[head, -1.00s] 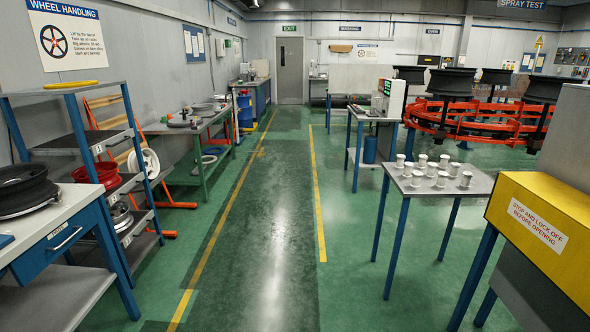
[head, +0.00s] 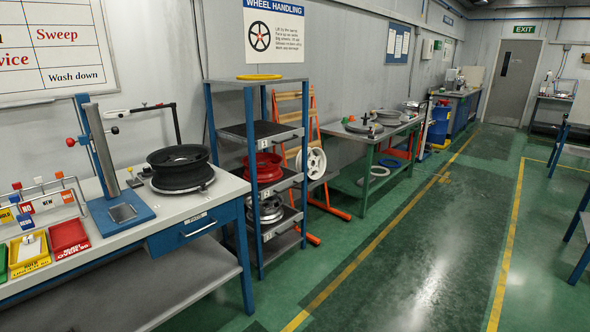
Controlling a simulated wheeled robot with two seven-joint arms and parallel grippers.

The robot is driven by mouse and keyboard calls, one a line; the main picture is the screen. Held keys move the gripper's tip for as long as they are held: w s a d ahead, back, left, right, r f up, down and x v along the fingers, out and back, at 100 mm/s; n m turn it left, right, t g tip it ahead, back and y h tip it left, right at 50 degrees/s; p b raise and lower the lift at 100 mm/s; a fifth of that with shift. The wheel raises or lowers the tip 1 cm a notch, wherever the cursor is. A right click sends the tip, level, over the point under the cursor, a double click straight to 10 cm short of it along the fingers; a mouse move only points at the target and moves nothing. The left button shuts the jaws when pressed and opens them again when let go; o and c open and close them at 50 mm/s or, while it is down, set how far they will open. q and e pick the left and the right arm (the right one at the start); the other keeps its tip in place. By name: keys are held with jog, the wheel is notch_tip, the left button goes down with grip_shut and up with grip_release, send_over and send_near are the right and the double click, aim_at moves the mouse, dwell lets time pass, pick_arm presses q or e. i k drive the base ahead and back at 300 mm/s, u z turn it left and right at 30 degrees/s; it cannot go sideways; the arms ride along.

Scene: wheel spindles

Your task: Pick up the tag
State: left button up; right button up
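Several small coloured tags hang on a wire rack on the workbench (head: 128,250) at the left. Among them are an orange tag (head: 67,196), a blue tag (head: 25,221) and a yellow tag (head: 6,215) near the left picture edge. A pale tag (head: 46,203) marked "NEW" hangs between them. I cannot tell which one is the task's tag. Neither of my grippers is in view.
A red tray (head: 68,237) and a yellow tray (head: 30,254) sit before the rack. A blue-based press stand (head: 122,212) and a black wheel (head: 180,168) stand to their right. Beyond are a blue shelf rack (head: 249,180) and a clear green aisle (head: 420,260).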

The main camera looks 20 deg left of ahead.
aim_at(25, 220)
jog(key=u, duration=0.95)
jog(key=i, duration=1)
jog(key=u, duration=0.7)
